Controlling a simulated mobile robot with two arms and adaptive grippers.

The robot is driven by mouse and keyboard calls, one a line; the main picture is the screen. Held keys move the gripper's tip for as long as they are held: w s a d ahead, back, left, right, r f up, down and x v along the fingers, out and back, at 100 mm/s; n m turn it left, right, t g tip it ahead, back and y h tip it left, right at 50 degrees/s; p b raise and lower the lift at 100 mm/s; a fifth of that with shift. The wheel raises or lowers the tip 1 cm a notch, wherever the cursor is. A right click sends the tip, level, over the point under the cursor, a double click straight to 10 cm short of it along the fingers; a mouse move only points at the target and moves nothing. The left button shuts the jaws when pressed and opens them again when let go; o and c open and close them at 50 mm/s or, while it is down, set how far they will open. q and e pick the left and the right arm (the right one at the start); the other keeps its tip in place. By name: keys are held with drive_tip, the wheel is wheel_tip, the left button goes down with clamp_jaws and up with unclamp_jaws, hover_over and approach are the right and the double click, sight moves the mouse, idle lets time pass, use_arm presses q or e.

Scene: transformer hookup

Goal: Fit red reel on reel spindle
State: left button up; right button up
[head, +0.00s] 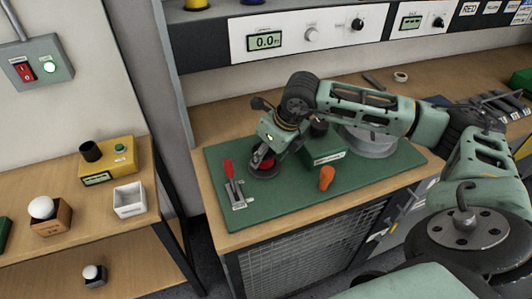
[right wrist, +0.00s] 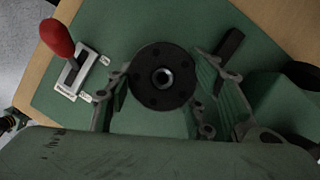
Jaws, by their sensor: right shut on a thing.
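The red reel (head: 267,163) is in the head view, at my right gripper (head: 264,153) over the green mat; only a bit of its red shows. In the right wrist view, its black round flange (right wrist: 150,95) with small holes sits between the two fingers of my right gripper (right wrist: 160,92), which is shut on it. A metal ring with a dark middle shows at the flange's centre. I cannot tell whether this is the reel's bore or the spindle tip. The spindle is otherwise hidden, so how far the reel sits on it cannot be told. My left gripper is not in view.
A red-handled lever (head: 230,172) on a white base stands left of the reel. A green block (head: 322,168) and an orange piece (head: 326,179) are to the right on the green mat (head: 290,203). An instrument shelf (head: 340,38) runs behind. The mat's front is clear.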

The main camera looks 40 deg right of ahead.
drive_tip(key=shift+f+b, duration=0.3)
drive_tip(key=o, duration=1.2)
drive_tip(key=shift+c, duration=0.2)
drive_tip(key=o, duration=0.5)
drive_tip(key=shift+c, duration=0.2)
drive_tip(key=shift+r, duration=0.1)
drive_tip(key=shift+r+p, duration=1.4)
drive_tip(key=shift+r, duration=1)
